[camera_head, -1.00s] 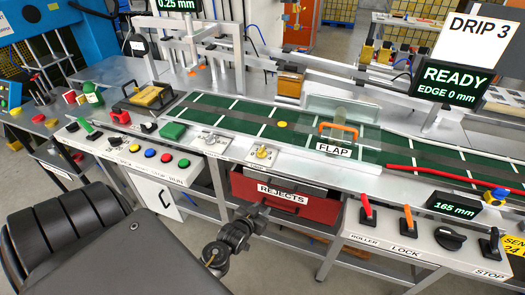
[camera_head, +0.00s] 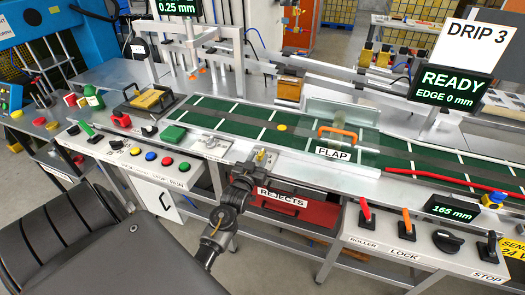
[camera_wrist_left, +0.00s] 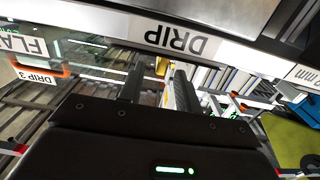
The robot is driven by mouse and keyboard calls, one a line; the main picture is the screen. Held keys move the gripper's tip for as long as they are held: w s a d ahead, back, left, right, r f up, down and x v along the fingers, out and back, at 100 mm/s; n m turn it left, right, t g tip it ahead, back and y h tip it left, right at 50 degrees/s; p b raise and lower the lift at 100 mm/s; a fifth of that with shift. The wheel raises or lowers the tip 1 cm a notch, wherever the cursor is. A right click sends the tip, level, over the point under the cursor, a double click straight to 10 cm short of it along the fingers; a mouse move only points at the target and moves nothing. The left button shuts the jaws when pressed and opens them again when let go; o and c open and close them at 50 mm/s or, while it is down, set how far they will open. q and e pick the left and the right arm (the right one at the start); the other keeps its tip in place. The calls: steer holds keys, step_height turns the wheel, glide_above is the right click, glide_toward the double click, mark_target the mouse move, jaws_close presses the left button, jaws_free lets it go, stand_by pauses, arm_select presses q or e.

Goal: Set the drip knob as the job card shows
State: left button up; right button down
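The job card (camera_head: 478,42) reads "DRIP 3" and stands at the upper right in the head view. The brass drip knob (camera_head: 263,155) sits on the bench's front ledge, above the red rejects drawer, partly hidden by my left gripper (camera_head: 258,168). In the left wrist view, the DRIP label (camera_wrist_left: 180,38) shows upside down, and a brassy part, probably the knob (camera_wrist_left: 162,66), shows past the fingers. My left gripper (camera_wrist_left: 160,88) has its two fingers apart with nothing held between them. The knob's setting cannot be read. My right gripper is not in view.
The green conveyor (camera_head: 235,118) runs behind the ledge, with the clear FLAP guard (camera_head: 345,115) and its orange handle to the right. The rejects drawer (camera_head: 318,212) is below. Another knob (camera_head: 210,142) is just left. Levers (camera_head: 405,222) stand at the front right.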

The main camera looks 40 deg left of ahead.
mark_target(259, 156)
arm_select(q)
steer(key=shift+x, duration=2)
steer(key=shift+c, duration=0.3)
